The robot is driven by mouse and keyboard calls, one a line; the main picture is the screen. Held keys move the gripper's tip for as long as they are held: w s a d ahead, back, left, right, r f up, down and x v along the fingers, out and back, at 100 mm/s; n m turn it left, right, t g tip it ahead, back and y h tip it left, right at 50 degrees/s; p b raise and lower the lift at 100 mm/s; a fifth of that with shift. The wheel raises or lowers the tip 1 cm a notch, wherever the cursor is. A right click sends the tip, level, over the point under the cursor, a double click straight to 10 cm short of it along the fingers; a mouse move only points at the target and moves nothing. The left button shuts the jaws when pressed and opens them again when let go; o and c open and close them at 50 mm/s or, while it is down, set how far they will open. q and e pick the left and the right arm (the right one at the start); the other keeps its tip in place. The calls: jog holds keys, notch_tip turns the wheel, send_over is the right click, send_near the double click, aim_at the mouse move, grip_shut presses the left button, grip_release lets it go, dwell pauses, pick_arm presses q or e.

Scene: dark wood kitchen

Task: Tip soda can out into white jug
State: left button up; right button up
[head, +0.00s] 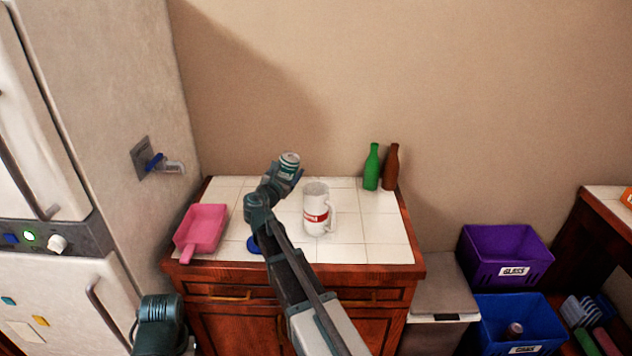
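A pink dustpan-like scoop (203,229) lies at the counter's left. A blue object (254,244) is partly hidden by my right arm. Green (372,168) and brown (391,168) bottles stand at the back right. Purple (504,255) and blue (516,322) bins stand right of the counter.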

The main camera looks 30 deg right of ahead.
pick_arm(q)
notch_tip(320, 180, up, 4)
jog(key=p, duration=0.2)
jog(key=shift+f+p, duration=0.25)
jog(key=shift+p, duration=0.1)
pick_arm(e)
jog(key=m+y, duration=0.1)
jog(key=m, duration=0.2)
jog(key=m+y, duration=0.1)
jog(key=m, duration=0.2)
jog(key=m+y, duration=0.1)
jog(key=m, duration=0.3)
jog(key=shift+s+d+f+t+y, duration=0.15)
jog(key=shift+s+d+t+y, duration=0.15)
jog(key=shift+d+y, duration=0.1)
pick_arm(q)
jog(key=shift+r+p, duration=0.4)
pick_arm(e)
jog(key=shift+r+m, duration=0.4)
jog(key=shift+m, duration=0.2)
pick_arm(q)
jog(key=shift+f+b, duration=0.35)
pick_arm(e)
jog(key=shift+f+m+t+y, duration=0.3)
jog(key=shift+f+m+y, duration=0.1)
jog(key=shift+m, duration=0.3)
